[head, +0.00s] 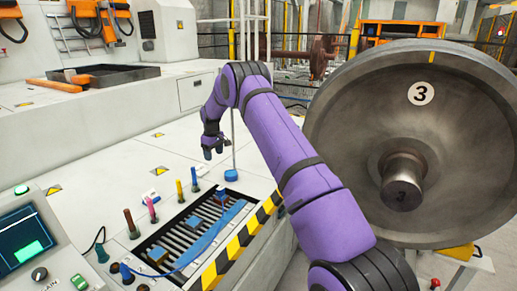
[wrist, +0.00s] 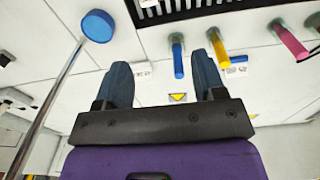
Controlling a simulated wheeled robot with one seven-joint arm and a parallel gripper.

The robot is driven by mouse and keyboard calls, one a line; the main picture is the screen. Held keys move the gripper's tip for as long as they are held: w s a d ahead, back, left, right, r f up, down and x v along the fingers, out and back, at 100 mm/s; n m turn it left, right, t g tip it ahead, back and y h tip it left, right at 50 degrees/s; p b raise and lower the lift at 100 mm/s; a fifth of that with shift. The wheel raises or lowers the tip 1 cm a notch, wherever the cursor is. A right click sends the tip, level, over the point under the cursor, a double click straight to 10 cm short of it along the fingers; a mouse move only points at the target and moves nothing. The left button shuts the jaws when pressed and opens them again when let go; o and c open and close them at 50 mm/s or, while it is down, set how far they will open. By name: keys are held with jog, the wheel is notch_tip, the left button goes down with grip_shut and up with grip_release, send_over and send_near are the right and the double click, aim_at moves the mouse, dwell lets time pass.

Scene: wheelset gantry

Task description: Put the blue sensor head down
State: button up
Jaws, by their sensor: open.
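What looks like the blue sensor head, a round blue disc (head: 231,176) at the lower end of a thin upright rod, is at the white bench top, just beyond the slatted grate. In the wrist view the blue disc (wrist: 98,26) is at the upper left, with its metal rod running down to the lower left. My gripper (head: 213,150) is above the bench, to the left of the rod and apart from it. In the wrist view my gripper (wrist: 163,65) has its two dark fingers spread, with nothing between them.
Coloured pegs (head: 179,191) stand left of the grate (head: 190,232), which carries blue blocks and a blue strip. A black and yellow striped edge (head: 235,245) borders it. A large steel wheel (head: 350,130) marked 3 is at right. A black tray (head: 110,76) is behind.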

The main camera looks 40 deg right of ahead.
jog(key=s+a+r+m+t, duration=0.1)
jog(key=s+a+r, duration=0.3)
jog(key=s+r, duration=0.45)
jog(key=s+a+r, duration=0.4)
jog(key=s+r, duration=0.2)
jog(key=r, duration=0.6)
jog(key=s+a+r+m+t, duration=0.1)
jog(key=s+a+r, duration=0.3)
jog(key=s+r, duration=0.45)
jog(key=s+a+r+t, duration=0.1)
jog(key=s+a+r, duration=0.2)
jog(key=s, duration=0.6)
jog(key=s+a+r, duration=0.2)
jog(key=s+r, duration=0.2)
jog(key=s, duration=0.4)
jog(key=s+a+f, duration=0.1)
jog(key=s+f, duration=0.1)
jog(key=s, duration=0.6)
jog(key=s+a+f+m+t, duration=0.1)
jog(key=s+f, duration=0.2)
jog(key=s, duration=0.6)
jog(key=shift+a+m+t, duration=0.3)
